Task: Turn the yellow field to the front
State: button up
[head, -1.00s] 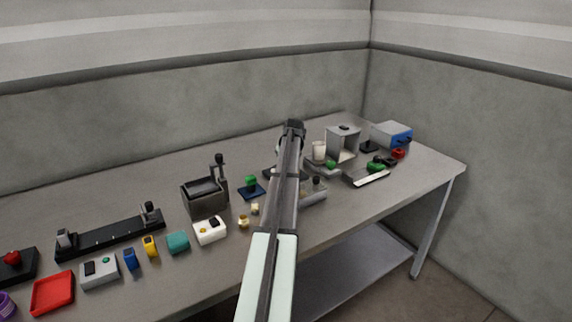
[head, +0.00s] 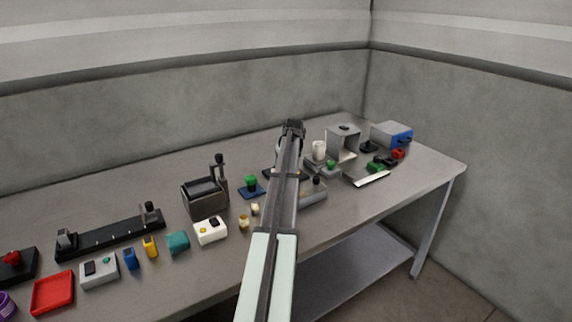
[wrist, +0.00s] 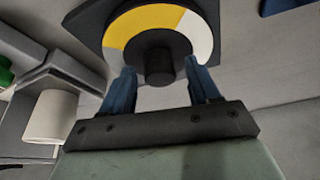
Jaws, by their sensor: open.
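A round dial with a yellow field (wrist: 124,30), a white field (wrist: 198,38) and a grey part sits on a dark base (wrist: 88,22) in the wrist view. The yellow lies at the upper left of the disc and the white at the right. A dark round knob (wrist: 158,66) stands at its centre. My gripper (wrist: 159,72) is open, its two blue fingers on either side of the knob with gaps showing. In the head view my arm hides the dial and the fingers.
A white cylinder (wrist: 52,117) stands by a grey fixture at the left of the wrist view. In the head view a grey housing (head: 344,139) and a blue-fronted box (head: 391,134) stand right of my arm. A black lever device (head: 205,195) stands left.

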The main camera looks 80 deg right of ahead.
jog(key=v, duration=1.4)
jog(key=shift+d, duration=0.2)
